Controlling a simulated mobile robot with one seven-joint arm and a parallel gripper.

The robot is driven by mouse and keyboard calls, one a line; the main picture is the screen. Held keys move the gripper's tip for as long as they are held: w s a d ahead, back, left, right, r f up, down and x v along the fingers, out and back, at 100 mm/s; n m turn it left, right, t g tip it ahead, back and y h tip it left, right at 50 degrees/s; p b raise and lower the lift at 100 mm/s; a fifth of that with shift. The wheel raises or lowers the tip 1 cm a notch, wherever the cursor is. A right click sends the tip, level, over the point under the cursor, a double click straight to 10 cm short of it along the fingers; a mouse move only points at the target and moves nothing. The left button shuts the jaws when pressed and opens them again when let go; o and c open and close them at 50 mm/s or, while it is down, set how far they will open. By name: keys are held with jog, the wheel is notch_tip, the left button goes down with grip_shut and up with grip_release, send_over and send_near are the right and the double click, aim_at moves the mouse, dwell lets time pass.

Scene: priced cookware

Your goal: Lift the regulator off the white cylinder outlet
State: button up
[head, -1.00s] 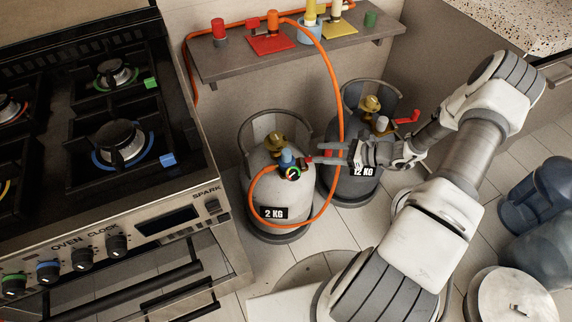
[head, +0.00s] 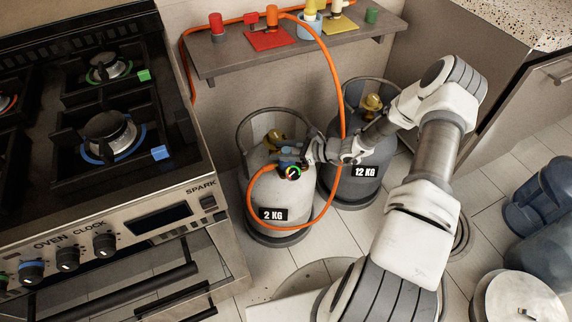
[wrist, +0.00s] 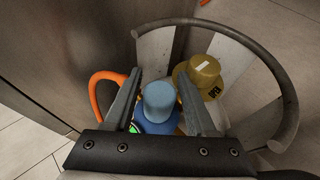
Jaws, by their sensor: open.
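The white cylinder (head: 286,205) labelled 2 KG stands on the floor left of the dark 12 KG cylinder. The blue regulator (wrist: 158,105) sits on its outlet, with a round gauge (head: 292,171) and the orange hose (head: 250,203) attached. My gripper (head: 290,153) is at the regulator's top. In the wrist view my gripper's two fingers (wrist: 155,92) stand apart, one on each side of the blue top, with a gap visible on both sides. The brass valve knob (wrist: 203,76) marked OPEN is just right of the right finger. The outlet beneath the regulator is hidden.
The collar ring (wrist: 284,75) of the white cylinder curves around the valve and regulator. The dark 12 KG cylinder (head: 348,190) stands close on the right. The stove (head: 100,160) is at left; a shelf (head: 225,58) with coloured caps is behind.

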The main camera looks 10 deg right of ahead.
jog(key=shift+w+a+f, duration=0.15)
jog(key=shift+w+a, duration=0.15)
jog(key=shift+a, duration=0.1)
grip_shut()
